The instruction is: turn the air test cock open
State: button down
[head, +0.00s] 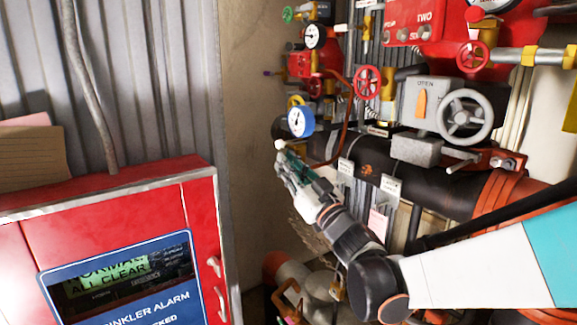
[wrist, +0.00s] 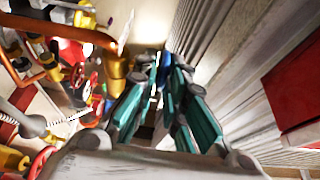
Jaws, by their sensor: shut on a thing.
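My gripper (head: 284,160) reaches up to the left end of the black pipe, just below the blue-rimmed gauge. In the wrist view my gripper (wrist: 166,68) has its teal fingers close together at the tips, shut on a small part. A bit of blue shows between the fingertips there. This fits the air test cock, but the fingers hide most of it, and I cannot tell its lever angle. A small pale knob (head: 280,146) shows at the fingertips in the head view.
The blue-rimmed gauge (head: 300,121) is just above my gripper. A red handwheel (head: 367,82) and a grey handwheel (head: 465,117) stand to the right. The black pipe (head: 437,190) runs beside my arm. A red alarm cabinet (head: 120,205) fills the lower left. A corrugated wall (wrist: 215,50) is close by.

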jog(key=shift+r+g+p, duration=0.2)
jog(key=shift+g+p, duration=0.1)
jog(key=shift+p, duration=0.2)
jog(key=g+h+p, duration=0.1)
jog(key=p, duration=0.1)
jog(key=g+p, duration=0.1)
jog(key=p, duration=0.1)
jog(key=shift+r+h, duration=0.3)
jog(key=shift+h, duration=0.1)
jog(key=g+h+p, duration=0.1)
jog(key=g+p, duration=0.1)
jog(key=p, duration=0.1)
jog(key=shift+w, duration=0.15)
jog(key=shift+a+f+h+p, duration=0.1)
jog(key=shift+h+p, duration=0.2)
jog(key=shift+p, duration=0.2)
jog(key=c, duration=1.9)
grip_release()
jog(key=shift+f+b, duration=0.2)
jog(key=shift+b, duration=0.25)
